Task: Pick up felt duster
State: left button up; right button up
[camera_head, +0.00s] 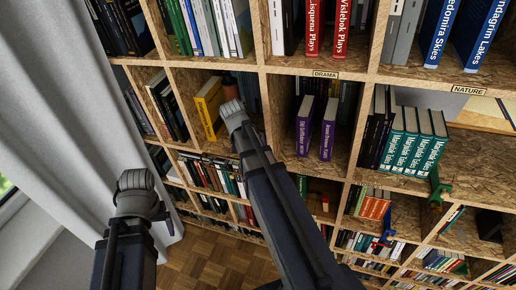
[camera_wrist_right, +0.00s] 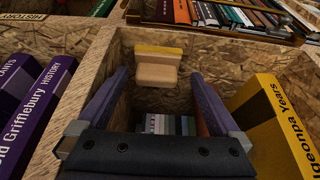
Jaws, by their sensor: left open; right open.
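In the right wrist view, a pale wooden block with a yellow layer along its upper edge (camera_wrist_right: 158,68), apparently the felt duster, lies on the chipboard inside a bookshelf compartment. My right gripper (camera_wrist_right: 155,92) is open, with its fingers spread left and right below the block and nothing held. In the head view my right gripper (camera_head: 233,108) is at the mouth of the compartment with the yellow book; the block is not visible there, probably hidden behind the gripper. My left gripper (camera_head: 137,182) is open in front of the shelf at the left, near the curtain.
A yellow book (camera_head: 209,106) stands left of my right gripper; it also shows in the right wrist view (camera_wrist_right: 278,115). Purple books (camera_head: 305,126) stand in the neighbouring compartment, behind a chipboard divider (camera_head: 265,100). A grey curtain (camera_head: 75,110) hangs at the left.

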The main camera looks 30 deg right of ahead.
jog(key=shift+w+d, duration=0.1)
jog(key=shift+d, duration=0.15)
jog(key=b+x, duration=0.4)
jog(key=x, duration=0.1)
jog(key=shift+w+d+f+b, duration=0.1)
jog(key=shift+w+d+b, duration=0.05)
jog(key=shift+d+b, duration=0.2)
jog(key=c, duration=1)
